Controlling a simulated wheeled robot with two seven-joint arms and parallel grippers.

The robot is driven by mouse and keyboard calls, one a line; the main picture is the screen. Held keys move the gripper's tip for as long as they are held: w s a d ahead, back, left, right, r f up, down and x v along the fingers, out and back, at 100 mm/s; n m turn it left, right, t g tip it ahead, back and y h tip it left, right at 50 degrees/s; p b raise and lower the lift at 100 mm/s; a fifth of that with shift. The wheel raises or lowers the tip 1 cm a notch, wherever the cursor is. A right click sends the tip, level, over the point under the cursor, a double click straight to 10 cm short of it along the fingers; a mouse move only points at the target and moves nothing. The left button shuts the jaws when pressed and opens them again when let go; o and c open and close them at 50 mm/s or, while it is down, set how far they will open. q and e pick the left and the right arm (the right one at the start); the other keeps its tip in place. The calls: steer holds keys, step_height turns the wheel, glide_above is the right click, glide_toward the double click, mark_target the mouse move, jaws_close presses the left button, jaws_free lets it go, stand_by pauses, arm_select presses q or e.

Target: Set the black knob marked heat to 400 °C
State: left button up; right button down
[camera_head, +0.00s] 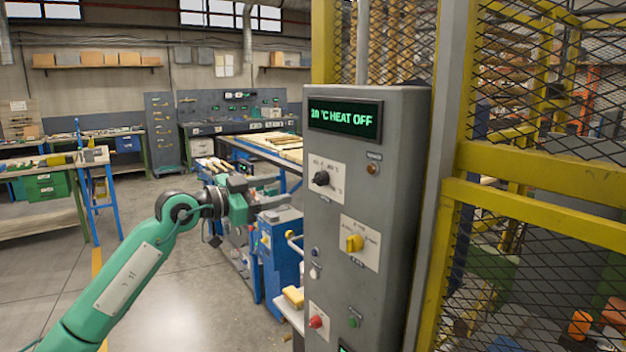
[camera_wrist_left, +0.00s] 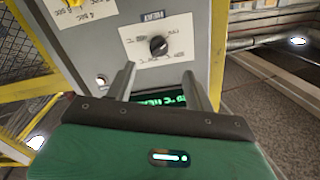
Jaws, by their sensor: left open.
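The black knob (camera_head: 321,178) sits on a white dial plate (camera_head: 326,184) on the grey control cabinet, below a green-lit display (camera_head: 345,118). The display reads about 20 °C HEAT OFF; its first digit is hard to make out. My left gripper (camera_head: 283,190) is open and empty, left of the cabinet's front. In the left wrist view, the black knob (camera_wrist_left: 158,46) lies beyond the two fingertips (camera_wrist_left: 159,70), roughly centred between them and apart from them. The plate's small print is mostly unreadable. My right gripper is not in view.
A yellow knob (camera_head: 354,243) is lower on the panel, with red (camera_head: 318,322) and green (camera_head: 353,323) buttons below. An amber lamp (camera_head: 373,169) is right of the black knob. A yellow mesh fence (camera_head: 535,200) stands right of the cabinet.

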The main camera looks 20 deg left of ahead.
mark_target(314, 181)
arm_select(q)
steer(key=p+x, duration=0.2)
steer(key=x, duration=0.7)
steer(key=shift+w+d+r+p, duration=0.1)
steer(key=shift+w+d+p, duration=0.2)
steer(key=shift+p, duration=0.05)
steer(key=shift+w+d, duration=0.35)
steer(key=c, duration=1)
